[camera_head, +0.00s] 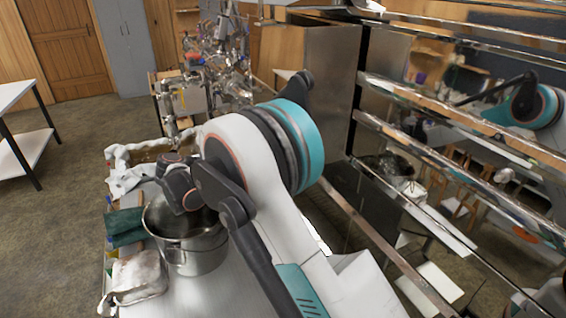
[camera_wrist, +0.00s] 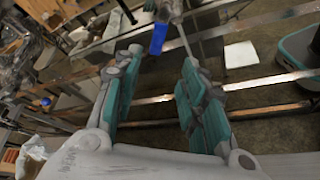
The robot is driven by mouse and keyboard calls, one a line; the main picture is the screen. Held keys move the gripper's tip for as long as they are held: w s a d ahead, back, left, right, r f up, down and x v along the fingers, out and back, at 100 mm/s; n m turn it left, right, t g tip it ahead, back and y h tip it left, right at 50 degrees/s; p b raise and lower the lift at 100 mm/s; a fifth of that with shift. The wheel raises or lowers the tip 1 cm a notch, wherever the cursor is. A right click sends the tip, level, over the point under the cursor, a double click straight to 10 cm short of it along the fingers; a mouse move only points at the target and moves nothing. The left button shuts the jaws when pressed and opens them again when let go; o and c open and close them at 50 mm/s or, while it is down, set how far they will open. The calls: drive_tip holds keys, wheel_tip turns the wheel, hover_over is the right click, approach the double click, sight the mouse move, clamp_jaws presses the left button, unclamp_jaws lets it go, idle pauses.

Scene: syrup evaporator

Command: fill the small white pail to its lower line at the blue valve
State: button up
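My gripper (camera_wrist: 161,62) shows in the wrist view with its two teal and grey fingers spread apart and nothing held between them. A blue lever (camera_wrist: 158,39), which looks like the blue valve's handle, hangs from metal fittings just past the fingertips, between them in the picture. It appears apart from the fingers, but the gap is hard to judge. In the head view my arm fills the middle and the fingers are not visible. I cannot make out the small white pail, its lines or the blue valve there.
In the head view a steel pot (camera_head: 190,253) stands on the bench beside a green cloth (camera_head: 124,222) and a white cloth (camera_head: 139,276). Long metal rails (camera_head: 455,128) cross the right side. A white table (camera_head: 12,95) stands left. Open floor (camera_head: 60,230) lies left of the bench.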

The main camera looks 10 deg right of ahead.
drive_tip(key=b+x, duration=0.1)
drive_tip(key=x, duration=0.5)
drive_tip(key=b+x, duration=0.2)
drive_tip(key=x, duration=0.5)
drive_tip(key=shift+w+d+r+b, duration=0.15)
drive_tip(key=shift+w+d+b, duration=0.1)
drive_tip(key=shift+b, duration=0.05)
clamp_jaws()
